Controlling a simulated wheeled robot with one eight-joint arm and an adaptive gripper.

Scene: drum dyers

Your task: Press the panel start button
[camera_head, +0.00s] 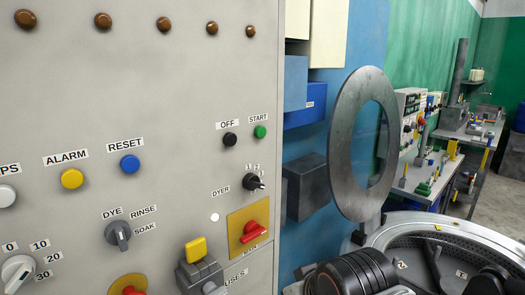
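The green start button (260,132) sits at the upper right of the grey control panel (120,95), under a white START label. It is small and round and nothing covers it. The black OFF button (230,140) is just to its left. My gripper cannot be made out in this view.
Below are a black DYER selector (255,182) and a red rotary switch (254,232) on a yellow plate. A blue RESET button (130,165) and yellow ALARM button (72,179) are left. A grey ring (346,150) and a drum (440,232) stand right of the panel.

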